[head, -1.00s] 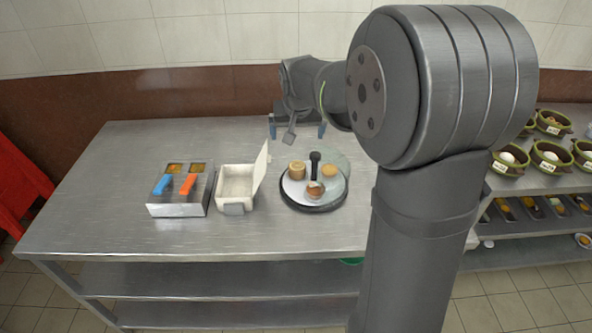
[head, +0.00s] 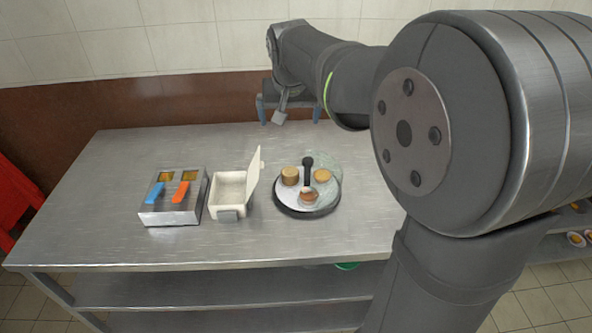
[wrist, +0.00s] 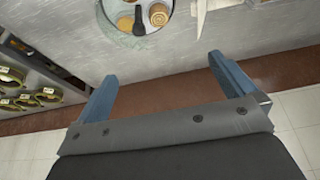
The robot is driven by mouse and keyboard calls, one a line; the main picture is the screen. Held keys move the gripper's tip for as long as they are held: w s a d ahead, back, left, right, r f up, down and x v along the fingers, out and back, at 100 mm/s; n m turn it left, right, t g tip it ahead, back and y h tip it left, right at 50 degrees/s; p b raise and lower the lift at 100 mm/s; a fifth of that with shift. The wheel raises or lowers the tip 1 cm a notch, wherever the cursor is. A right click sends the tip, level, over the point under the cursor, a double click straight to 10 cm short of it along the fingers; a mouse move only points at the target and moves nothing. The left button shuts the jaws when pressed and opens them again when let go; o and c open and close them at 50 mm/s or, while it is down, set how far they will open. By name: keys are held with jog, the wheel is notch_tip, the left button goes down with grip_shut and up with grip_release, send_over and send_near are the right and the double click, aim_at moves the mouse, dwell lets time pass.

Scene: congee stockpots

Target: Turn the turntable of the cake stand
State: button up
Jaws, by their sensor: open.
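The cake stand (head: 283,209) is a round dark-rimmed turntable on the steel table, with a pale plate and a clear part at its back right. It carries a tan cake (head: 290,176), a second tan cake (head: 322,175), a brown-topped cup (head: 309,195) and a dark upright knob (head: 307,165). In the wrist view the stand (wrist: 110,27) is cut off by the top edge. My gripper (head: 289,109) is behind and above the stand, over the table's back edge. Its blue fingers (wrist: 162,75) are wide apart with nothing between them.
A white box (head: 229,192) with its lid raised stands left of the cake stand. Further left is a metal container (head: 175,205) with blue and orange handles. The steel table (head: 110,215) is clear at its left and front. Green pots (wrist: 15,77) show on a side shelf.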

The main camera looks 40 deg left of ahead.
jog(key=shift+r, duration=0.2)
jog(key=c, duration=1)
jog(key=m+g+h, duration=0.3)
jog(key=m, duration=0.6)
send_over(308, 160)
notch_tip(308, 160, down, 4)
notch_tip(308, 160, down, 17)
jog(key=shift+r, duration=0.1)
grip_shut()
